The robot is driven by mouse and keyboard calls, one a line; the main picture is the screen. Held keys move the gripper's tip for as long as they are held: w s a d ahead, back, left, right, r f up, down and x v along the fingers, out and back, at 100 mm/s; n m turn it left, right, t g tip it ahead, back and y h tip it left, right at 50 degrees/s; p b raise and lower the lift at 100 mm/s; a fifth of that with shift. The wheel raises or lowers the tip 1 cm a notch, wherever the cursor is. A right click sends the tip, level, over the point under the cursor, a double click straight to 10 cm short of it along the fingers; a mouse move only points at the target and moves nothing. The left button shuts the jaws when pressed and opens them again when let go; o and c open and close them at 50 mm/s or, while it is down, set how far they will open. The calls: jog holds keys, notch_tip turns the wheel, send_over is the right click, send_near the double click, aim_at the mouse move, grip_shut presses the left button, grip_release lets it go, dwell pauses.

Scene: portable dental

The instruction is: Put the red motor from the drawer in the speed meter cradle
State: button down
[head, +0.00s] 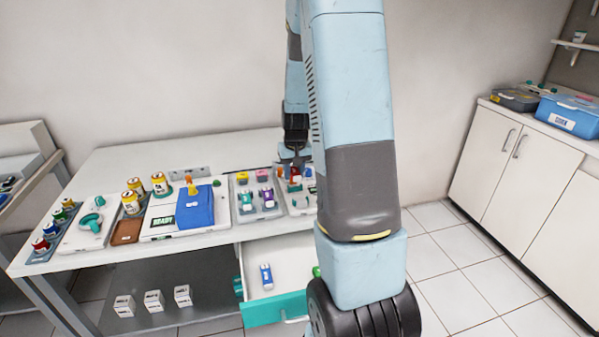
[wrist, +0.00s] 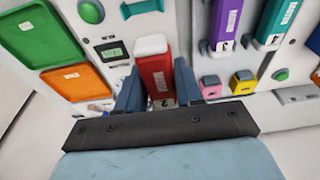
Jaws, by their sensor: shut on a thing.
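My gripper (head: 294,164) is over the back right of the table and shut on the red motor (head: 295,180). In the wrist view the red motor (wrist: 156,78), with its white end cap, lies between my two blue-grey fingers (wrist: 158,96). It is over a white panel with a small green display (wrist: 112,54), which looks like the speed meter. The motor and fingers hide what is beneath, so I cannot tell whether the motor touches a cradle. The drawer (head: 290,252) is open, with a blue-and-white motor (head: 266,276) in it.
Purple (wrist: 225,22) and teal (wrist: 277,20) motors lie beside the panel, near small coloured blocks (wrist: 243,82). Green (wrist: 35,35) and orange (wrist: 75,78) trays are on the other side.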

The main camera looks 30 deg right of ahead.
aim_at(297, 196)
jog(key=shift+s+d+f, duration=0.1)
jog(key=shift+s+d, duration=0.35)
jog(key=shift+s, duration=0.1)
jog(key=shift+f, duration=3.5)
jog(key=c, duration=0.6)
grip_release()
jog(key=shift+c, duration=0.2)
jog(key=shift+a, duration=0.1)
jog(key=shift+r, duration=0.1)
